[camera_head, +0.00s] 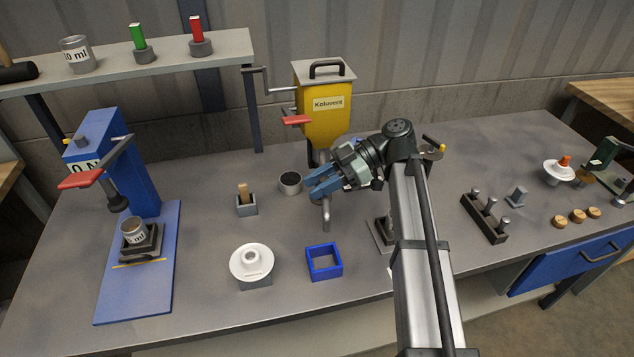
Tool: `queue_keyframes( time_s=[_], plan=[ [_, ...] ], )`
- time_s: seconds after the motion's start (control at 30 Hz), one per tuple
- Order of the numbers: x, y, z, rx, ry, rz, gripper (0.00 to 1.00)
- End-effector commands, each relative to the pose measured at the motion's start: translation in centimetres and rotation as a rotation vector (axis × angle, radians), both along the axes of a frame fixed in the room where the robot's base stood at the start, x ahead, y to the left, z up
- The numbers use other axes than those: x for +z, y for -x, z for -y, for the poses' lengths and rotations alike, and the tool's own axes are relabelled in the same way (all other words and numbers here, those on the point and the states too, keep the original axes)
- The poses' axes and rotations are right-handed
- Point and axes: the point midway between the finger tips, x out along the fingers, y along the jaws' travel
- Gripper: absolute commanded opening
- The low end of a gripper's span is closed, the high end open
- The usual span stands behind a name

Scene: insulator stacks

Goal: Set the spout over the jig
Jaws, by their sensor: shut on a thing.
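The yellow hopper (329,118) labelled "Koluvent" stands at the back middle. A grey spout (326,214) hangs down just below my gripper (312,186); its upper part and its link to the hopper are hidden. My gripper is shut on the spout, with the blue fingers pointing left. A dark block on a grey plate (380,240), which looks like the jig, stands to the right of the spout, partly hidden by my arm. The spout's end is to the left of it, apart from it. The open blue square frame (324,261) lies in front of the spout.
A dark-filled cup (290,183) stands close left of my gripper. A white insulator piece (251,263) on a grey block stands front left. The blue press (113,165) is at the left. A dark rack with pegs (484,218) is at the right.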

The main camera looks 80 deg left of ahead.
Motion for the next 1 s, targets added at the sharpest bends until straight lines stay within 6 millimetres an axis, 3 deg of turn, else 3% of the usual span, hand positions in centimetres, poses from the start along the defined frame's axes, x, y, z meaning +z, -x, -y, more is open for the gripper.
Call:
queue_keyframes(
  time_s=[0.17, 0.2, 0.4, 1.0],
  plan=[
    [-0.11, -0.01, 0.04, 0.000, 0.002, 0.003, 0.00],
    [-0.11, -0.01, 0.05, 0.000, 0.002, 0.003, 0.33],
    [-0.08, 0.01, 0.03, -0.001, 0.002, 0.002, 0.52],
    [-0.05, 0.75, 0.00, -0.041, 0.001, 0.001, 0.52]
  ],
)
